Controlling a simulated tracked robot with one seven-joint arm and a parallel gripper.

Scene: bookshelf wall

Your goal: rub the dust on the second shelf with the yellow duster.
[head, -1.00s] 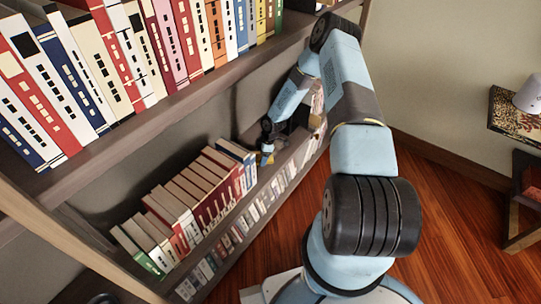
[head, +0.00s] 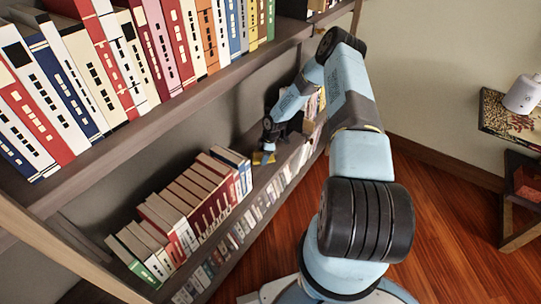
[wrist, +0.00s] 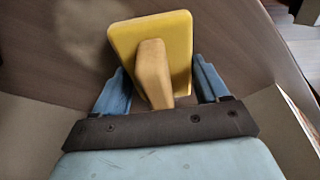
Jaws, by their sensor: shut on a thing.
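The yellow duster (wrist: 181,40) is a flat yellow pad with a paler handle block. In the wrist view my gripper (wrist: 160,88) is shut on the handle, one blue finger on each side. In the head view my gripper (head: 267,147) is low over the second shelf (head: 283,157), just beyond the row of books. The duster shows there as a small yellow patch (head: 262,158) at the shelf board; I cannot tell if it touches. A pale smudge of dust (wrist: 85,35) lies left of the duster in the wrist view.
A row of books (head: 190,205) stands on the second shelf, nearer than my gripper. Larger books (head: 110,60) fill the shelf above, whose board overhangs. More items (head: 314,105) stand at the shelf's far end. A side table (head: 520,130) with a lamp is at right.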

